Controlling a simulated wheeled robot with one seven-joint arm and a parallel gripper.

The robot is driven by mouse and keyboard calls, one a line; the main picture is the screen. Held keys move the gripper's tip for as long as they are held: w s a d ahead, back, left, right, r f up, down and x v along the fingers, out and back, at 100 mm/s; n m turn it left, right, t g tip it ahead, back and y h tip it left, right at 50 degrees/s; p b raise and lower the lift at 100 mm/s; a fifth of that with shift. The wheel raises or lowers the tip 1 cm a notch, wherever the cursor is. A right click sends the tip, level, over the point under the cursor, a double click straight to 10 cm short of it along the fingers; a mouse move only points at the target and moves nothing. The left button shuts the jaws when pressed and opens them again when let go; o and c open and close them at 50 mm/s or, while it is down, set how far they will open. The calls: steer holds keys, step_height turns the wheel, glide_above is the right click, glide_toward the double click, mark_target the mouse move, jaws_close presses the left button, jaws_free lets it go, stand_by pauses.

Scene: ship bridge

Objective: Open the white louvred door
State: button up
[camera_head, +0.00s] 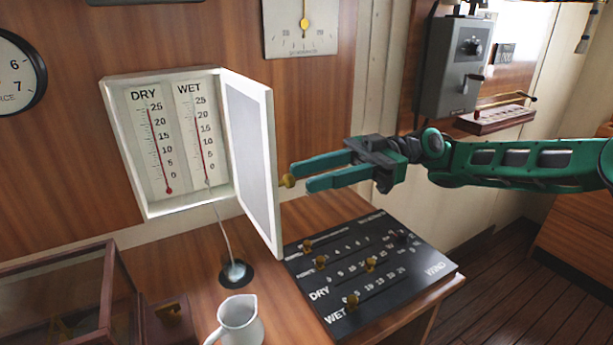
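The white door (264,110) belongs to a small white wall box (110,104) and stands swung wide open, its hinge side at the box's right edge. Its grey inner panel faces left; the louvres are not visible from here. Inside the box are DRY and WET thermometers (203,130). A brass knob (287,181) sticks out from the door's right side. My gripper (299,178) comes in from the right with a gap between its two green fingers. The fingertips are right at the knob, which shows just beyond them; I cannot tell whether they touch it.
Below the door is a wooden desk with a black slider board (370,265), a white jug (239,323) and a glass-topped case (60,295). A thin tube runs from the box down to a small dark cup (236,274). A grey wall unit (452,65) is at upper right.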

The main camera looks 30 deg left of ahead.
steer(key=v, duration=0.8)
steer(key=shift+w, duration=0.15)
